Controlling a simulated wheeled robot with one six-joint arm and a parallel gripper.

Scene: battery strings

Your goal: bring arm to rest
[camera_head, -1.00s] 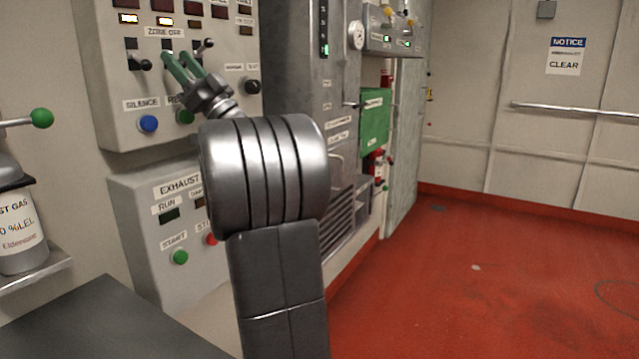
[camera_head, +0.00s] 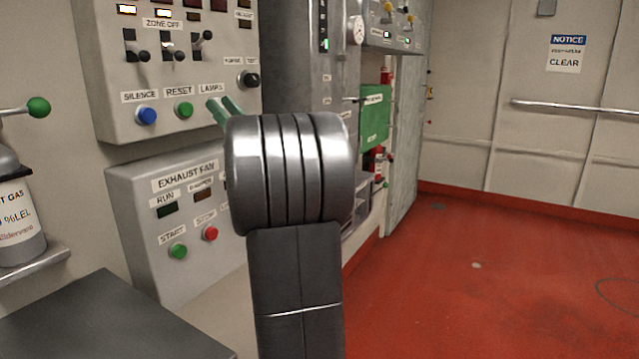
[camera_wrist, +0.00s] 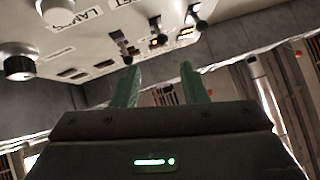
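My gripper (camera_head: 226,111) shows only its two green fingertips in the head view, in front of the lower right of the grey alarm panel (camera_head: 104,75). The rest is hidden behind my arm's wide metal joint. In the wrist view the two fingers of my gripper (camera_wrist: 160,84) stand apart with nothing between them. The panel (camera_wrist: 100,15) fills the upper left there, with its row of toggle switches beyond the fingertips. In the head view the left toggle (camera_head: 142,56) and middle toggle (camera_head: 180,56) have levers down; the right toggle (camera_head: 206,36) has its lever up.
Below the alarm panel is an exhaust fan box (camera_head: 135,225), partly behind my arm. A gas cylinder (camera_head: 20,225) stands on a shelf at left, near a green-knobbed handle (camera_head: 38,107). A green box (camera_head: 375,118) is behind. Red floor (camera_head: 480,300) at right is clear.

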